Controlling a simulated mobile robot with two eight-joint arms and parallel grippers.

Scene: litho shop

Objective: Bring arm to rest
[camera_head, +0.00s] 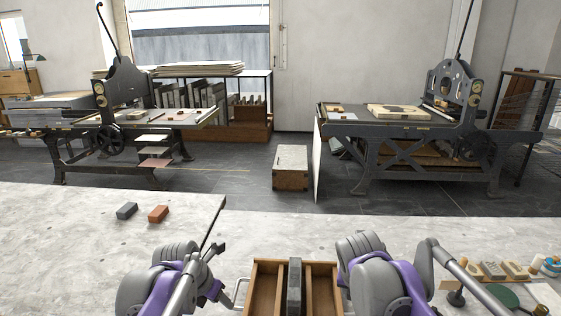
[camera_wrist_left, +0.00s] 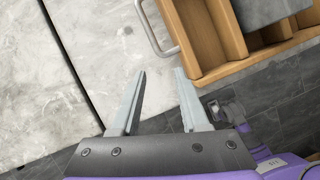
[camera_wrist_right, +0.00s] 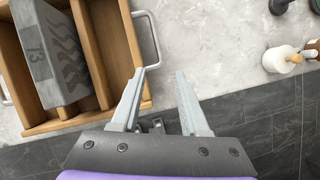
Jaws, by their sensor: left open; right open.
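My left gripper (camera_head: 216,249) is beside the left end of a wooden tray (camera_head: 265,284) at the near table edge. In the left wrist view, my left gripper (camera_wrist_left: 161,71) is open and empty, with its fingertips near the tray's corner and metal handle (camera_wrist_left: 152,28). In the right wrist view, my right gripper (camera_wrist_right: 161,72) is open and empty, near the tray's other handle (camera_wrist_right: 155,40). A grey stone block (camera_wrist_right: 52,55) marked 73 stands in the tray. I cannot make out the right fingertips in the head view.
A dark block (camera_head: 127,211) and a reddish block (camera_head: 158,214) lie on the table at left. Two presses (camera_head: 125,105) (camera_head: 420,125) and a box (camera_head: 290,167) stand beyond. The middle tabletop is clear.

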